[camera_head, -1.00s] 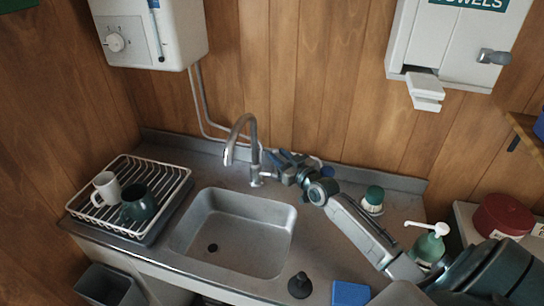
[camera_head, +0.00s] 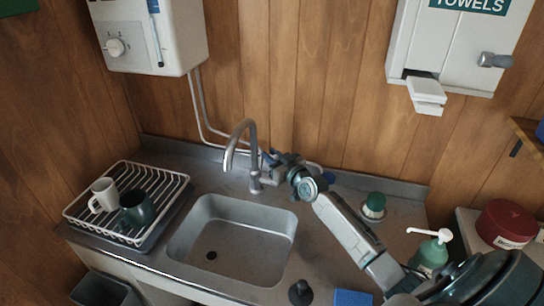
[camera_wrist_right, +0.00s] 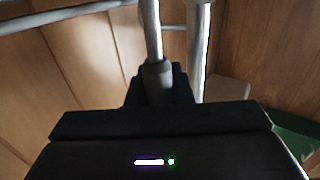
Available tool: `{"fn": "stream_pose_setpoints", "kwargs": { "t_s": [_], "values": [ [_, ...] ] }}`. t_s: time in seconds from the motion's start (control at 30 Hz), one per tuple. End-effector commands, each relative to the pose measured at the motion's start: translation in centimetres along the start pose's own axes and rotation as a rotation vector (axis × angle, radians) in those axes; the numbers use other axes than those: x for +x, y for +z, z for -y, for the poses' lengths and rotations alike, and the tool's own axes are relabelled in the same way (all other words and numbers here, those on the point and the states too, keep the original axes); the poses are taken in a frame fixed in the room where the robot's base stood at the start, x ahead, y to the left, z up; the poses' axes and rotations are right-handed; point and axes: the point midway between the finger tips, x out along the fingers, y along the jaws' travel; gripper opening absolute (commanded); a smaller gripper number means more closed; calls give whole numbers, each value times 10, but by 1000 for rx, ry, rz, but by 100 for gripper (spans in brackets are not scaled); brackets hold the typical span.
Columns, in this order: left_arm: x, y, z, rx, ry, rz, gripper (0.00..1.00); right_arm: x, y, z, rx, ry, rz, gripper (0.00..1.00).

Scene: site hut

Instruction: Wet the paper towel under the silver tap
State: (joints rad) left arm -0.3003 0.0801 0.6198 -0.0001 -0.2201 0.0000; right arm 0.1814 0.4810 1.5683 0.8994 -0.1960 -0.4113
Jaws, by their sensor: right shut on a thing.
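The silver tap (camera_head: 240,140) rises behind the sink with its spout arched over the basin. My right gripper (camera_head: 266,172) is at the right side of the tap's base, where the tap's lever is. In the right wrist view it is shut on a slim grey metal rod (camera_wrist_right: 157,75), which looks like the tap's lever. No water shows under the spout. A white piece (camera_head: 427,92) juts from the slot of the towel dispenser (camera_head: 440,45); I cannot tell whether it is a paper towel. My left gripper is not in view.
The empty sink basin (camera_head: 235,240) lies before the tap. A dish rack (camera_head: 160,187) with two mugs stands left. A green-capped container (camera_head: 374,204), soap bottle (camera_head: 430,255), black plug (camera_head: 300,292) and blue sponge (camera_head: 352,298) are right. Pipes (camera_head: 197,100) run down the wall.

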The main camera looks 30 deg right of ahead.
Motion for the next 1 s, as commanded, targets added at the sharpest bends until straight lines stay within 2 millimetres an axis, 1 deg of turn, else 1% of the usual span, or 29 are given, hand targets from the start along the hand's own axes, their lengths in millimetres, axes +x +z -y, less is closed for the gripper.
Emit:
{"fn": "stream_pose_setpoints", "kwargs": {
  "t_s": [0.13, 0.3, 0.4, 0.53, 0.7, 0.73, 0.77, 0.8, 1.0],
  "values": [
    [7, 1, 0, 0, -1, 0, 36, -1, 3, 2, -15, 0, -10, 0],
    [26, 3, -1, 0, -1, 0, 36, -5, 5, 7, -68, 0, -50, 0],
    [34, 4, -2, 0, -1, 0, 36, -7, 3, 10, -99, 0, -72, 0],
    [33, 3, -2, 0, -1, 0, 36, -8, -1, 11, -109, 0, -80, 0],
    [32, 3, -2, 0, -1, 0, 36, -8, -1, 11, -107, 0, -79, 0],
    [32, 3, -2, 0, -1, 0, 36, -8, -1, 11, -107, 0, -79, 22],
    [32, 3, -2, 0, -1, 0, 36, -8, -1, 11, -107, 0, -79, 28],
    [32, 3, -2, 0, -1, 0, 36, -8, -1, 11, -107, 0, -79, 29],
    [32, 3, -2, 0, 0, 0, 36, -8, -1, 11, -107, 0, -79, 29]
  ]
}}
